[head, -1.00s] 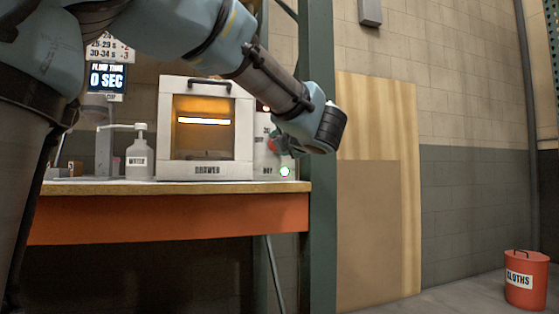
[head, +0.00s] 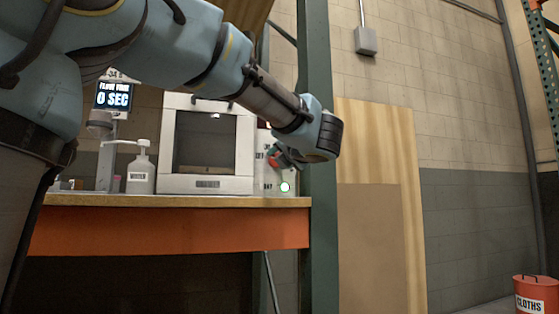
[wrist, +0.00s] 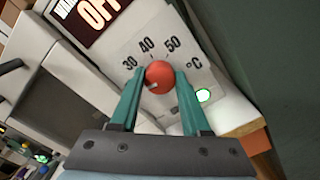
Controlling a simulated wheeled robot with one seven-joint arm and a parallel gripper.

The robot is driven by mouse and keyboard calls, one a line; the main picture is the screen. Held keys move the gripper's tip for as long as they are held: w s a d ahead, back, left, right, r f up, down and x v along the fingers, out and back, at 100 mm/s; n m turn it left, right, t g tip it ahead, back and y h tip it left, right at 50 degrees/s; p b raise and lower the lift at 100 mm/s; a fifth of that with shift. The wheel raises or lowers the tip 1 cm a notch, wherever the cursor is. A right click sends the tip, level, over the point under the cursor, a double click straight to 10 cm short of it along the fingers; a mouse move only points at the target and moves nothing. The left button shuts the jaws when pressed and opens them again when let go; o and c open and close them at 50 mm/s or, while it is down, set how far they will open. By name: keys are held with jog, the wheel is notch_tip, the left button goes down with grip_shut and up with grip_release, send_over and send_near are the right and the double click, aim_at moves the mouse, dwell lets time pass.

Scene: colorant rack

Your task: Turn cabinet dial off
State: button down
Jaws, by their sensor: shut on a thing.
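The white cabinet (head: 246,150) stands on the bench, and its window is dark in the head view. The control panel (head: 261,181) is on its right side and carries a red round dial (wrist: 160,75) with marks 30, 40, 50 and °C above it. A small white mark shows at the dial's lower left. A display (wrist: 97,14) above the panel shows "OFF", partly cut off. My gripper (head: 276,157) is at the panel. In the wrist view its two green fingers are shut on the dial, one on each side. A small green-lit button (wrist: 204,96) is right of the dial.
A white pump bottle (head: 140,172) stands left of the cabinet on the orange-fronted bench (head: 170,230). A green post (head: 315,160) rises close to the right of my gripper. A red cloths bin (head: 535,296) is on the floor at far right.

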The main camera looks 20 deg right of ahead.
jog(key=shift+c, duration=1.8)
grip_release()
jog(key=shift+s, duration=0.1)
jog(key=s+a+p, duration=0.1)
jog(key=s, duration=0.9)
jog(key=shift+s+a+p, duration=0.15)
jog(key=shift+s+p, duration=0.1)
jog(key=shift+p, duration=0.05)
